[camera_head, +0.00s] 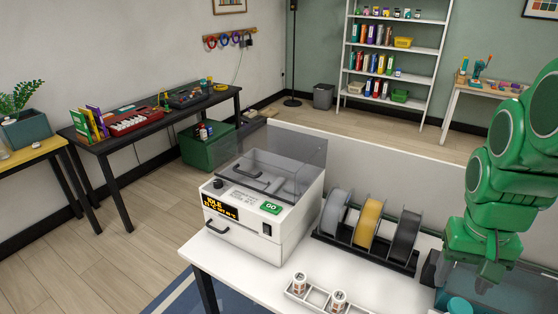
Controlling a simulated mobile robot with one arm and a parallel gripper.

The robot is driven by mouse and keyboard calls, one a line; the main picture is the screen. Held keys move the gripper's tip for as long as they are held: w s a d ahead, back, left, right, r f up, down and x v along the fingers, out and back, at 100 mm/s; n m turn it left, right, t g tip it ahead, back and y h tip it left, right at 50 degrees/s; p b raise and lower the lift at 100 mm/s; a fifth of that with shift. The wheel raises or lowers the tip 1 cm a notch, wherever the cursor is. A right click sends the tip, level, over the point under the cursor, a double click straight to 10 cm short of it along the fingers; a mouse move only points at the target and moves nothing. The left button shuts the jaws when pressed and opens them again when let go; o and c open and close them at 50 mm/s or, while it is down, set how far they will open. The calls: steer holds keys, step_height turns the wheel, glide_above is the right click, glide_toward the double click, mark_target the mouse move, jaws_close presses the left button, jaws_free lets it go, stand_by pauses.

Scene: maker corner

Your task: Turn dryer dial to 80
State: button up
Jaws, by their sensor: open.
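The dryer (265,205) is a white box with a clear lid, standing on the white table. Its front panel has a dark display with yellow text that appears to read "IDLE", a black dial (218,184) above the display, and a green "GO" button (271,208). The dial's setting is too small to read. My gripper (481,288) hangs at the lower right on my green arm, well to the right of the dryer and apart from it. It points down, and its fingertips are small and partly unclear.
A rack with several filament spools (369,227) stands between the dryer and my arm. A white tray (317,297) with two small labelled jars lies at the table's front. A clear bluish bin (517,287) is below my gripper. A low panel (385,171) runs behind.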

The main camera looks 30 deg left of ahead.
steer(key=w+a+r+n+t, duration=0.2)
steer(key=w+a, duration=1.2)
steer(key=a, duration=0.1)
steer(key=w+a+n, duration=0.1)
steer(key=w+a, duration=0.1)
steer(key=a, duration=0.7)
steer(key=w+a+n+t+y, duration=0.1)
steer(key=w+a, duration=0.1)
steer(key=a, duration=0.8)
steer(key=w+a+f+n+t+y, duration=0.1)
steer(key=w+a, duration=0.2)
steer(key=a, duration=0.7)
steer(key=shift+w+n, duration=0.1)
steer(key=shift+n, duration=0.2)
steer(key=shift+n+y, duration=0.7)
steer(key=a, duration=0.4)
steer(key=s+a+f, duration=0.1)
steer(key=a, duration=0.3)
steer(key=s+a, duration=0.1)
steer(key=a, duration=0.4)
steer(key=shift+s+f, duration=0.15)
steer(key=shift+f, duration=0.25)
steer(key=g, duration=0.1)
glide_above(218, 181)
steer(key=s+d, duration=0.2)
steer(key=s, duration=0.1)
step_height(218, 181, down, 7)
steer(key=shift+x, duration=3.95)
steer(key=shift+w+d, duration=0.1)
steer(key=shift+w, duration=0.05)
